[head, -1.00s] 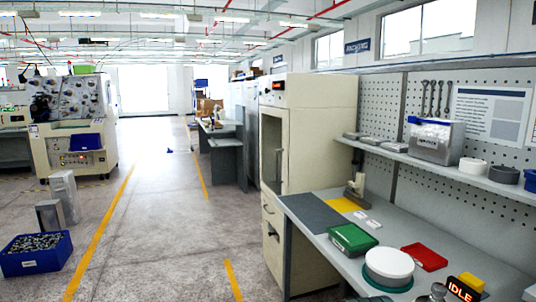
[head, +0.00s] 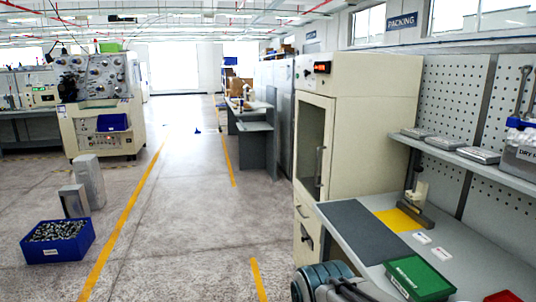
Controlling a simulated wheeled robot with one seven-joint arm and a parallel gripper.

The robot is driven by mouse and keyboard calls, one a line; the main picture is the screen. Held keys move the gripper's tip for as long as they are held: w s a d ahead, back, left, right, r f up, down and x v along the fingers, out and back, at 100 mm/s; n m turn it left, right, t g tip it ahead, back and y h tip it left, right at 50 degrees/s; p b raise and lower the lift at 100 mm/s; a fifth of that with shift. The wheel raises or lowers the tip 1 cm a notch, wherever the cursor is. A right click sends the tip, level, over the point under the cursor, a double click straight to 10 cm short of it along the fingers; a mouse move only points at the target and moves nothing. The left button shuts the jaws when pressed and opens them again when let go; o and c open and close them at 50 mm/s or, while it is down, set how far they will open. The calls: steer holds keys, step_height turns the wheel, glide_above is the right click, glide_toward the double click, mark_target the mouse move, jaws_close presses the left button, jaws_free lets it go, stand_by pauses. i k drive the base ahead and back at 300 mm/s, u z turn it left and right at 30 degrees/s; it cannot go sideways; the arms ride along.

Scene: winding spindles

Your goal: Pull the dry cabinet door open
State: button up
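The dry cabinet (head: 365,125) is a tall cream cabinet right of the middle in the head view. Its door (head: 313,150) has a dark window in a cream frame and looks shut. A slim upright handle (head: 319,168) sits on the right side of the door. A small red display shows above the door. My gripper is not in view. A rounded grey and dark part at the bottom edge, in front of the bench, looks like my arm. Nothing touches the door or handle.
A workbench (head: 455,262) with a green box (head: 420,279) adjoins the cabinet on the right. A blue bin of metal parts (head: 58,240) and grey blocks (head: 88,180) stand on the floor at left. The floor (head: 190,225) before the cabinet is clear, with yellow lines.

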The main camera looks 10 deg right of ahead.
mark_target(324, 102)
steer(key=u, duration=0.05)
steer(key=i, duration=2)
steer(key=z, duration=0.2)
